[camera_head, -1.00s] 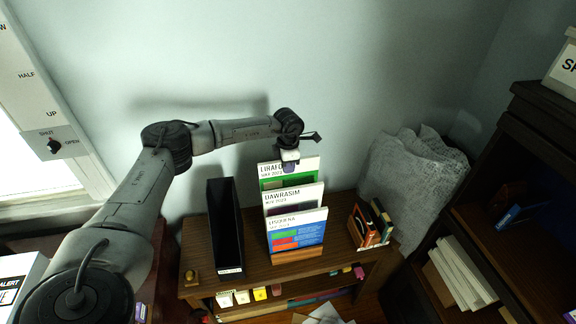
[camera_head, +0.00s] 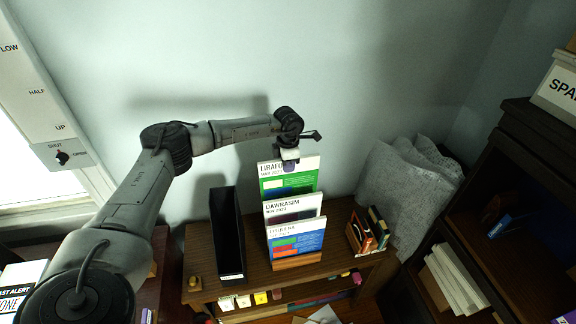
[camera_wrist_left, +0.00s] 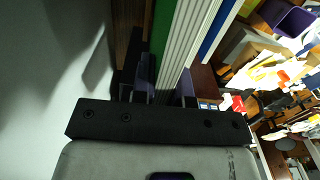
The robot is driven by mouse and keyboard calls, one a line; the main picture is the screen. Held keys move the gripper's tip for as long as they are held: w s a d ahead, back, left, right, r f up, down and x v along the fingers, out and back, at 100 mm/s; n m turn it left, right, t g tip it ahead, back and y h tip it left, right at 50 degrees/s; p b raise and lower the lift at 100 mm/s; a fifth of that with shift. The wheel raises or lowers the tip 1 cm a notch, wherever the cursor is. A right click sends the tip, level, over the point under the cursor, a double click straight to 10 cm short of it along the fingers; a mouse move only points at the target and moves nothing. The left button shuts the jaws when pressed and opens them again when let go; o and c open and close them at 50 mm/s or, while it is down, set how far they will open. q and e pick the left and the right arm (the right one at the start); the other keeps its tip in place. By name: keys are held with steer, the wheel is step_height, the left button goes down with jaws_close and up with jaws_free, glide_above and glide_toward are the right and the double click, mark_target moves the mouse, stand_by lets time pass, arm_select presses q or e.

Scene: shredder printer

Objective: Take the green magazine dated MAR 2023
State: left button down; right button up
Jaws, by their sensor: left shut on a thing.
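The green magazine (camera_head: 302,183), headed LIRAF and dated MAR 2023, stands upright at the back of a wooden holder (camera_head: 297,262), its green cover showing above the others. My left gripper (camera_head: 290,166) is shut on its top edge. In the left wrist view the green cover (camera_wrist_left: 162,30) and white page edges run between the gripper's fingers (camera_wrist_left: 166,88). In front stand the DAWRASIM magazine (camera_head: 292,206) and the blue LYSURENA magazine (camera_head: 298,244). The green magazine's lower part is hidden behind them. My right gripper is not in view.
A black, narrow file box (camera_head: 227,235) stands left of the holder on the wooden shelf. Small books (camera_head: 368,230) stand at its right. A dark bookcase (camera_head: 520,170) is on the right.

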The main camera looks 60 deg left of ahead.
arm_select(q)
step_height(320, 180, up, 18)
steer(key=p, duration=1.3)
steer(key=shift+f, duration=0.25)
